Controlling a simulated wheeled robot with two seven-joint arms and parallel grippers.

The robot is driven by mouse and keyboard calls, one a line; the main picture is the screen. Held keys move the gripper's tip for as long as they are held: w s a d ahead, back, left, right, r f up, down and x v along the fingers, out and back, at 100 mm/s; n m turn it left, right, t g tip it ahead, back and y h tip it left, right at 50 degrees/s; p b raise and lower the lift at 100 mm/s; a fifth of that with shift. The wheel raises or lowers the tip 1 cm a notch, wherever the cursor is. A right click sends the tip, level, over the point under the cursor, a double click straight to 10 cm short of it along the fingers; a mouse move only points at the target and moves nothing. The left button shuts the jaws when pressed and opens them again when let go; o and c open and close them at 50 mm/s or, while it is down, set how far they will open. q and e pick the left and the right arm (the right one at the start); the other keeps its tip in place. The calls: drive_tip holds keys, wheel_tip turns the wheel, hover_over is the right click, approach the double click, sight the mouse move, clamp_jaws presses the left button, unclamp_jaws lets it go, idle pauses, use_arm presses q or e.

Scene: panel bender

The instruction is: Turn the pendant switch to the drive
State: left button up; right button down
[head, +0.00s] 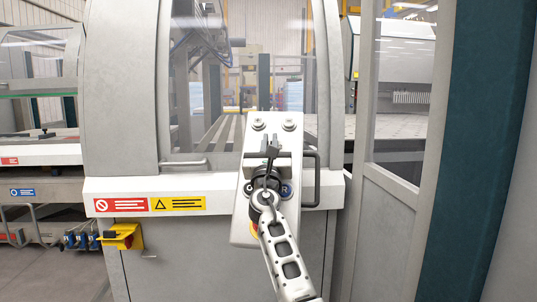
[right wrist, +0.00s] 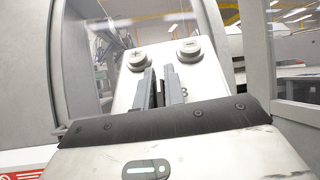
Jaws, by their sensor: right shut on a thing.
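The pendant (head: 240,228) is a tall light-grey box in the middle of the head view, tilted back. Its face also shows in the right wrist view (right wrist: 126,92). Two round grey buttons sit at its top, one marked plus (right wrist: 137,58) and one marked minus (right wrist: 188,50). My right gripper (head: 271,146) is over the upper middle of the face, its fingers shut on the pendant switch. The switch is mostly hidden between the fingers, so its setting cannot be read. A blue label with an R (head: 286,190) shows right of the gripper. My left gripper is not in view.
A dark handle (head: 316,180) curves beside the pendant on the right. Behind stands the grey machine housing with a glass window, a red sign (head: 120,204) and a yellow warning sign (head: 178,203). A yellow box (head: 122,236) hangs at lower left. A framed panel (head: 395,190) stands at right.

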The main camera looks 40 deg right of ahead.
drive_tip(key=shift+f+m+g+h, duration=0.1)
drive_tip(key=shift+m+g+h, duration=0.5)
drive_tip(key=shift+m, duration=0.1)
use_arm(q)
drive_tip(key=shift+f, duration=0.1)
use_arm(e)
drive_tip(key=c, duration=1.5)
unclamp_jaws()
drive_tip(key=b+v, duration=0.1)
drive_tip(key=v, duration=1.4)
drive_tip(key=shift+s+a+f, duration=0.25)
drive_tip(key=shift+s+a, duration=0.05)
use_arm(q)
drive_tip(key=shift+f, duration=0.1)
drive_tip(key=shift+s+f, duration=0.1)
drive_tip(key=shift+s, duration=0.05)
